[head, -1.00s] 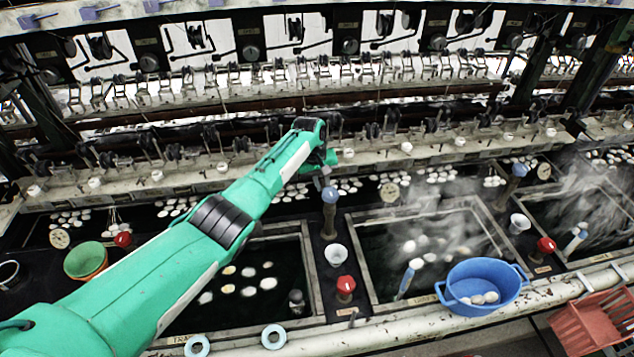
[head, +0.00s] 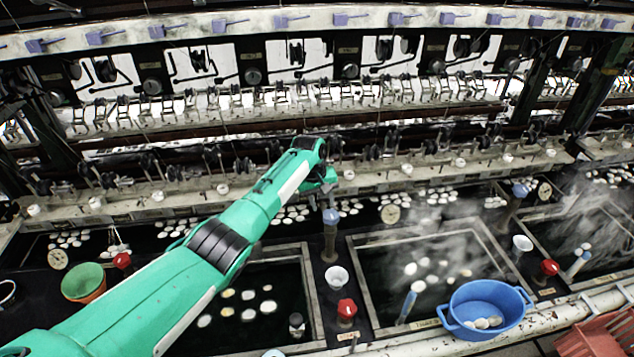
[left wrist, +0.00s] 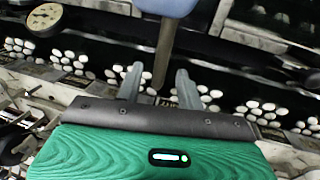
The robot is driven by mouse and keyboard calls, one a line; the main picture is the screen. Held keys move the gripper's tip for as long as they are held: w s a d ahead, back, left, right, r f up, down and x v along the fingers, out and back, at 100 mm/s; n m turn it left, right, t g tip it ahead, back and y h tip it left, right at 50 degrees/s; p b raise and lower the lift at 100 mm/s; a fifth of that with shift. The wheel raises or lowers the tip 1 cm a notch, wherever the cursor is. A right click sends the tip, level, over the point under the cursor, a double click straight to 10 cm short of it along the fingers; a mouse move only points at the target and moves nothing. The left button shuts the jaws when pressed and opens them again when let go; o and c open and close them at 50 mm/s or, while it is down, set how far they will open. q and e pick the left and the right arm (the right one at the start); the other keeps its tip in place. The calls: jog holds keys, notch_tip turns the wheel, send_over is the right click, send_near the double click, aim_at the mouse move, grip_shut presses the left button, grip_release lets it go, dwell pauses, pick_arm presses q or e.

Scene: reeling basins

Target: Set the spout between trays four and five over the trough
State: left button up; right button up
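The spout, with a blue knob (head: 330,217) and a brown stem, stands on the dark divider between two framed trays. My left gripper (head: 331,190) is just behind the knob in the head view. In the left wrist view, the blue knob (left wrist: 166,5) is at the top edge, and its brown arm (left wrist: 165,50) points down toward the gap between my left gripper's fingers (left wrist: 160,85). The fingers are apart, with dark space on both sides of the arm; contact is not visible. The dark trough (head: 280,228) with white cocoons runs behind the trays. My right gripper is not in view.
A blue basin (head: 490,322) with cocoons sits on the front edge. A white cup (head: 337,277) and red knob (head: 347,309) stand on the divider. Steam rises over the right tray (head: 360,262). A reeling frame with a pale ledge (head: 425,172) runs behind the trough.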

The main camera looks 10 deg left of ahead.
pick_arm(q)
notch_tip(320, 180, up, 12)
jog(key=a+b, duration=0.2)
jog(key=shift+s+a+r+b, duration=0.15)
jog(key=shift+s+a+b, duration=0.05)
jog(key=shift+s+b, duration=0.2)
jog(key=shift+s, duration=0.1)
